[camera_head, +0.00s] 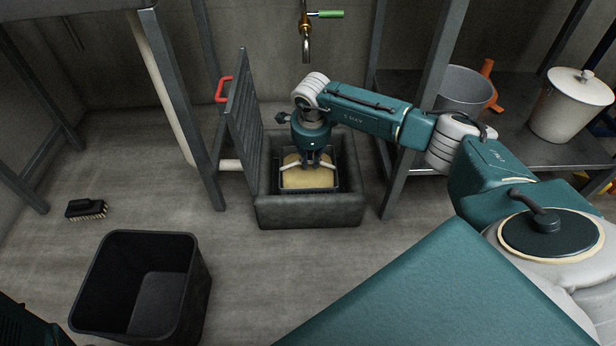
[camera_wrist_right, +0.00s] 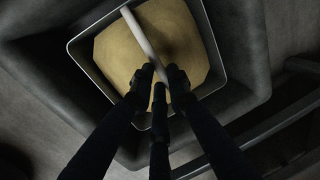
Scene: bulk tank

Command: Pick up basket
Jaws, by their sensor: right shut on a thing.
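The basket (camera_head: 310,189) is a dark, square-rimmed container with a tan mass inside. It sits in the grey trough (camera_head: 308,213) on the floor, and its rim also shows in the right wrist view (camera_wrist_right: 86,70). A pale bar-like handle (camera_wrist_right: 139,30) crosses over the tan mass. My right gripper (camera_head: 311,162) reaches down from above and is shut on the handle; its dark fingers (camera_wrist_right: 161,82) meet at the bar and hide part of it. My left gripper is not clearly seen; only a dark shape shows at the lower left corner.
A dark slatted lid (camera_head: 243,115) with a red handle stands open at the trough's left. A brass tap (camera_head: 306,35) hangs above. A black bin (camera_head: 142,285) and a brush (camera_head: 87,209) stand on the left floor. Metal legs flank the trough; a bucket (camera_head: 464,90) and white pot (camera_head: 572,105) sit right.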

